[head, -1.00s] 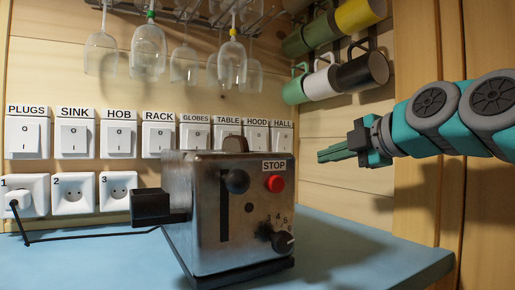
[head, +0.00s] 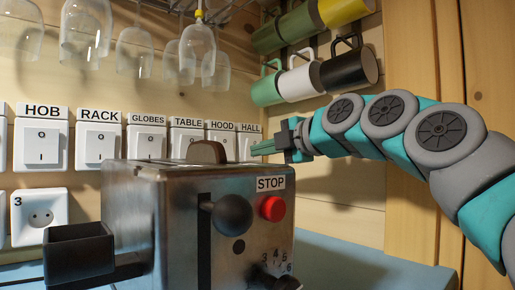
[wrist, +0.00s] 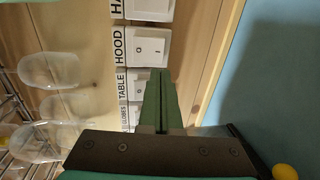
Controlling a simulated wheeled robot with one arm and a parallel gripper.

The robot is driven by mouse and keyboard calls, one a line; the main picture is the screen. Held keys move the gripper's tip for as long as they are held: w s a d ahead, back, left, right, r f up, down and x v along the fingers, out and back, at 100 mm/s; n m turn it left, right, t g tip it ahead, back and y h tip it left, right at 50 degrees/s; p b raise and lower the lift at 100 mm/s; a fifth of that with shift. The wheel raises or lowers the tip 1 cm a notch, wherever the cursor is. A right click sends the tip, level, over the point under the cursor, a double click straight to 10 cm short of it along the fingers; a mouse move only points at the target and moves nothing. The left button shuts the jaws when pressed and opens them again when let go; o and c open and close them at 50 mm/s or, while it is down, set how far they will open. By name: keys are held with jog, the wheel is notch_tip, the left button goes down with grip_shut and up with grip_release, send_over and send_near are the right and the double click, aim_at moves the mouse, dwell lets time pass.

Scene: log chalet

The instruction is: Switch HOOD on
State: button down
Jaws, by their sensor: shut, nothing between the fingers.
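The HOOD switch (head: 222,145) is a white rocker on the wood wall, between the TABLE switch (head: 187,140) and the HALL switch (head: 249,143). The toaster hides its lower part in the head view. In the wrist view the HOOD switch (wrist: 149,46) is seen turned sideways, its rocker face unobstructed. My gripper (head: 254,149) is shut and empty, its green fingers pointing at the wall by the HALL switch. In the wrist view the fingertips (wrist: 160,72) appear just below the HOOD switch. I cannot tell the remaining gap or the rocker's position.
A metal toaster (head: 175,225) with a red STOP button (head: 271,208) stands on the blue counter (head: 360,255) before the switches. Mugs (head: 300,80) hang above my arm, and glasses (head: 197,50) hang at upper left. A wooden post (head: 415,60) stands at right.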

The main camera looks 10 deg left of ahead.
aim_at(234, 156)
jog(key=shift+p+x, duration=0.5)
jog(key=shift+x, duration=4.4)
